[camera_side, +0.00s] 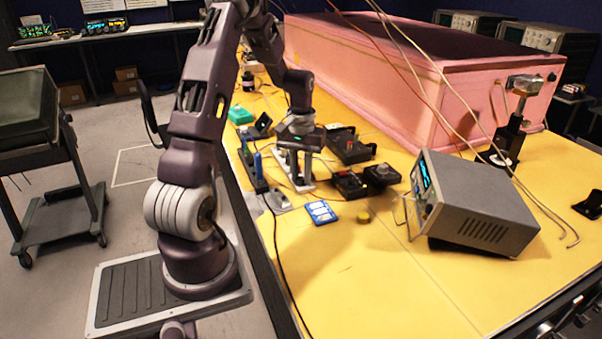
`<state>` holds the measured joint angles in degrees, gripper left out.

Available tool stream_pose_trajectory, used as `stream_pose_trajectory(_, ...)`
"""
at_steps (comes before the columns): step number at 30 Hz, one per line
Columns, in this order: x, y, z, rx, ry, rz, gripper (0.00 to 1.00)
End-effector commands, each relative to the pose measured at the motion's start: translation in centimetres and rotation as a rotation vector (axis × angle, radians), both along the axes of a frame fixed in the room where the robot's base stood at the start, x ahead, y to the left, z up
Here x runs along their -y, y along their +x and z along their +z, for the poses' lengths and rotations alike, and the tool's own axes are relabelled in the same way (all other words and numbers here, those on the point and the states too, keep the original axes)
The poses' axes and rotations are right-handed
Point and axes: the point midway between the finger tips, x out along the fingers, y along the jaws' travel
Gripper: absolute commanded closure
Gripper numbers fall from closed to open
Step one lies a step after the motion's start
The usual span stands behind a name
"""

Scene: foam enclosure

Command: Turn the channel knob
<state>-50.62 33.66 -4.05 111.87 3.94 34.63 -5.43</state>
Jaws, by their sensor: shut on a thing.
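My gripper (298,177) points down over a small white-edged panel (307,187) on the yellow table, left of the middle of the view. Its fingers are shut on a small part at the panel, which I take to be the channel knob. The fingers hide the knob, so its shape and angle cannot be made out.
Dark control boxes (381,173) and a black tray (351,149) sit close on the right. A blue card (321,212) and a yellow disc (363,217) lie in front. A grey instrument (478,205) and the pink foam enclosure (460,95) stand farther right. Loose cables cross the table.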

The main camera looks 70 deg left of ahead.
Motion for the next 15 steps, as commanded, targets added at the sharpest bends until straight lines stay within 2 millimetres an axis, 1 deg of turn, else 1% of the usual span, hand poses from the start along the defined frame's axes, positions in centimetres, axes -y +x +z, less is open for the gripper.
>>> stream_pose_trajectory(6,0.00,0.06,0.09,0.001,0.001,-0.068,1.00)
stream_pose_trajectory(15,-0.01,0.06,0.10,0.001,0.001,-0.094,1.00)
